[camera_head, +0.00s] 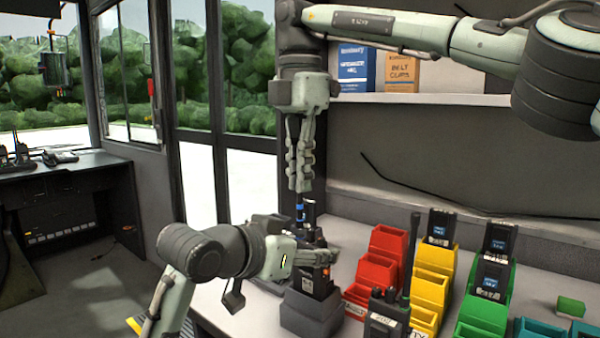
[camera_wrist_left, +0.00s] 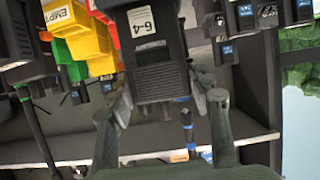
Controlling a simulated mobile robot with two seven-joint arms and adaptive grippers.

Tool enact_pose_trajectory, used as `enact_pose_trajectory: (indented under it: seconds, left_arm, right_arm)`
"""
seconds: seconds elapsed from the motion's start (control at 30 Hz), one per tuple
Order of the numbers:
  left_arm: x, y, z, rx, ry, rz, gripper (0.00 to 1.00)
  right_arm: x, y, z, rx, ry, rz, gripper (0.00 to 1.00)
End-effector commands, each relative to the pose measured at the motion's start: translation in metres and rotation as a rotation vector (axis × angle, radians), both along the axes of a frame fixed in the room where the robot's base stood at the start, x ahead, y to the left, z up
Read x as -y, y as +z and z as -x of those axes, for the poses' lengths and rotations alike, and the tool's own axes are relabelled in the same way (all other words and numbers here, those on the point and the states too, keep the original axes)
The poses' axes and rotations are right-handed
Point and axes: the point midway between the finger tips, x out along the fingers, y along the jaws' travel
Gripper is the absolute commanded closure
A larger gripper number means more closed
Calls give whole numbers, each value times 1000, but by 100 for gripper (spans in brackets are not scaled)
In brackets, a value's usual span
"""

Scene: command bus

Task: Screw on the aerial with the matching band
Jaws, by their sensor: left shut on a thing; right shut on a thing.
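A dark handheld radio (camera_head: 316,284) stands upright above a grey block (camera_head: 310,315) on the counter. My left gripper (camera_head: 326,257) is shut on it from the left. In the left wrist view the radio (camera_wrist_left: 155,62), labelled 6-4, sits between the fingers (camera_wrist_left: 165,105), with a small blue ring at its top end. My right gripper (camera_head: 301,187) points straight down above the radio, shut on a thin dark aerial (camera_head: 299,200). A dark stick with a blue band (camera_wrist_left: 187,128) shows beyond the radio's top in the left wrist view. Whether aerial and radio touch is unclear.
Red bins (camera_head: 380,262), yellow bins (camera_head: 432,285) and green bins (camera_head: 487,308) stand to the right, several holding radios. Another radio (camera_head: 386,312) stands in front. A shelf with a blue box (camera_head: 355,66) and an orange box (camera_head: 400,72) is behind.

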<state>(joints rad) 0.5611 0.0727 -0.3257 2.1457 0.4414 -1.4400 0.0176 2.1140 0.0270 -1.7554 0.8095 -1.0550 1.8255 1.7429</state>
Motion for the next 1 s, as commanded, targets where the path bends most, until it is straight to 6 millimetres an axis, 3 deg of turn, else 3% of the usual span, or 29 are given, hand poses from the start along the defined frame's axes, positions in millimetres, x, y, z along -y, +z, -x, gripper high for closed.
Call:
enact_pose_trajectory:
  seconds: [0.7, 0.87, 1.0]
  left_arm:
    - [0, 0, 0, -1, 0, -1, 100]
    - [0, 0, 0, -1, 0, -1, 100]
    - [0, 0, 0, -1, 0, -1, 100]
  right_arm:
    - [0, -11, 0, 0, -34, 0, 100]
    - [0, -11, 0, 0, -304, 0, 100]
    - [0, -11, 0, 1, -666, 0, 100]
